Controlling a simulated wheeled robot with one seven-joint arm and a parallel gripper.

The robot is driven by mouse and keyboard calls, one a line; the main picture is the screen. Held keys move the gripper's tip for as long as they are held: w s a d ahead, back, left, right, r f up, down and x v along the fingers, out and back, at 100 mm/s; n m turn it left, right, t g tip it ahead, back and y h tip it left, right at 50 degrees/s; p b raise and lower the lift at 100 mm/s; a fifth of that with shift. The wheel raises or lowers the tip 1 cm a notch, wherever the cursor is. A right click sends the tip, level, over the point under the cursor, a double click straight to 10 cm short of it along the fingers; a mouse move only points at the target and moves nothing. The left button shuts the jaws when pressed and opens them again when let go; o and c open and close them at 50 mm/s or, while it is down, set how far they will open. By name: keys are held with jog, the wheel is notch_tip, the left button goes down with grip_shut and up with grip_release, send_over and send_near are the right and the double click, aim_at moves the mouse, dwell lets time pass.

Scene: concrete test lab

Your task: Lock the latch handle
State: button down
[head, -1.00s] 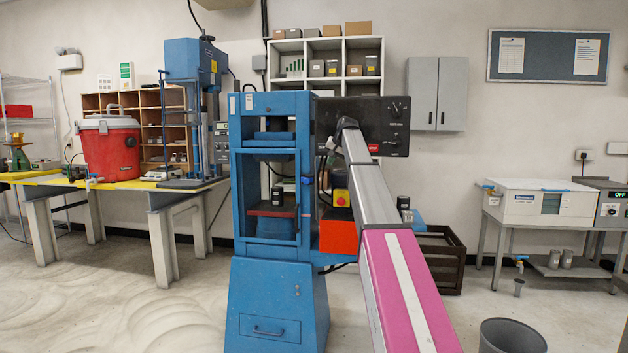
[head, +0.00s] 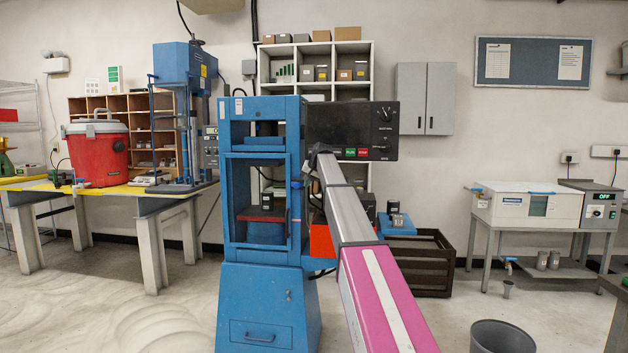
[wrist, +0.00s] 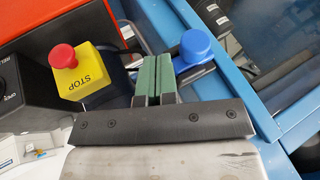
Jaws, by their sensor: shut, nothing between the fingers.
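The latch handle is a blue knob (wrist: 196,44) on a short bar at the edge of the blue press frame (wrist: 262,112) in the wrist view. In the head view a small blue latch part (head: 297,184) shows at the right side of the press door frame (head: 262,157). My gripper (wrist: 157,62) is shut and empty, its green finger pads together. It is just left of the knob in the wrist view, the fingertips beside the bar. I cannot tell whether they touch it. In the head view my arm hides the gripper.
A yellow box with a red stop button (wrist: 62,57) is close to the left of my fingers. An orange-red housing (wrist: 40,22) lies beyond it. The dark control panel (head: 378,128) is right of the press in the head view. A grey bin (head: 503,338) stands on the floor.

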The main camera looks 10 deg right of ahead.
jog(key=shift+w+a+f, duration=0.15)
jog(key=shift+w+a, duration=0.1)
jog(key=shift+a, duration=0.5)
jog(key=a, duration=0.1)
jog(key=w+a, duration=0.1)
jog(key=a, duration=0.1)
jog(key=shift+w+a, duration=0.1)
jog(key=shift+a, duration=0.1)
send_near(296, 185)
jog(key=d, duration=0.1)
jog(key=s+d+r, duration=0.1)
jog(key=d+r, duration=0.1)
jog(key=d, duration=0.1)
jog(key=shift+s, duration=0.3)
jog(key=shift+f, duration=0.15)
